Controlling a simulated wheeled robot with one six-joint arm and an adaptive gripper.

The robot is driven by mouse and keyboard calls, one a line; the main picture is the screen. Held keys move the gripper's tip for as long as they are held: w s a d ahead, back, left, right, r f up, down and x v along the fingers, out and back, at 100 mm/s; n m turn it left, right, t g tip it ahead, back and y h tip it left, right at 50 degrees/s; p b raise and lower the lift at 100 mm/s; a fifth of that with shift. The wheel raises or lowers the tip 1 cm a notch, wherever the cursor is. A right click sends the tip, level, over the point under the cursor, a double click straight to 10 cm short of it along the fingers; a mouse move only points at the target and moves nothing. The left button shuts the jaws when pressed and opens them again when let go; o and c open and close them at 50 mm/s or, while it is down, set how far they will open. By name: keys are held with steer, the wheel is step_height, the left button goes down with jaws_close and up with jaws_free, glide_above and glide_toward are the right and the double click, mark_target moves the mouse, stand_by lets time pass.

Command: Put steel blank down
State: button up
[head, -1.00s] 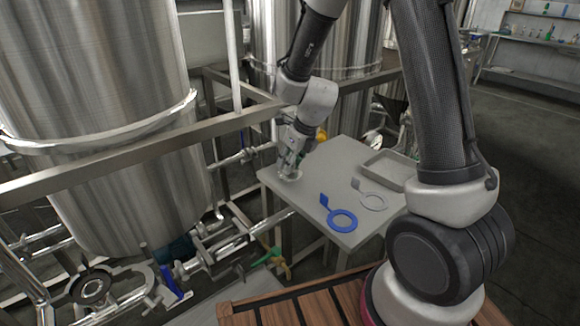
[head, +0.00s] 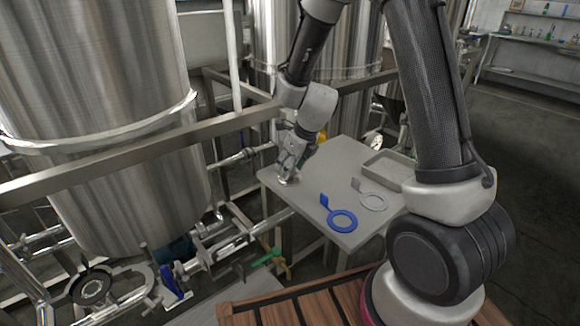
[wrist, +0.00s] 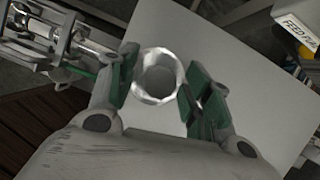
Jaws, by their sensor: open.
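The steel blank (wrist: 158,76) is a small round shiny piece with a bright rim and a duller grey middle. In the wrist view it lies between the fingers of my gripper (wrist: 158,82), which is open around it. Whether a finger still touches its rim, I cannot tell. In the head view my gripper (head: 287,172) points down at the left corner of the grey table (head: 318,172), with the blank (head: 284,181) low at the fingertips and partly hidden. It appears to be on the tabletop.
A steel tank (head: 120,120), frame rail (head: 130,145) and pipes stand close at the left.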

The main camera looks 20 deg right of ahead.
steer(key=s+d+r+n, duration=0.3)
steer(key=s+r+n, duration=0.15)
steer(key=r, duration=0.35)
steer(key=s+d+r+n, duration=0.3)
steer(key=s+r, duration=0.2)
steer(key=r, duration=0.4)
steer(key=s+d+r+n+h, duration=0.1)
steer(key=s+d+r+n, duration=0.2)
steer(key=s+n, duration=0.6)
steer(key=s+d+r+n+h, duration=0.1)
steer(key=s+d+r+n, duration=0.2)
steer(key=s+n, duration=0.6)
steer(key=d+n, duration=0.2)
steer(key=n, duration=0.2)
steer(key=shift+s+d+r, duration=0.2)
steer(key=shift+d+r, duration=0.15)
steer(key=shift+d, duration=0.05)
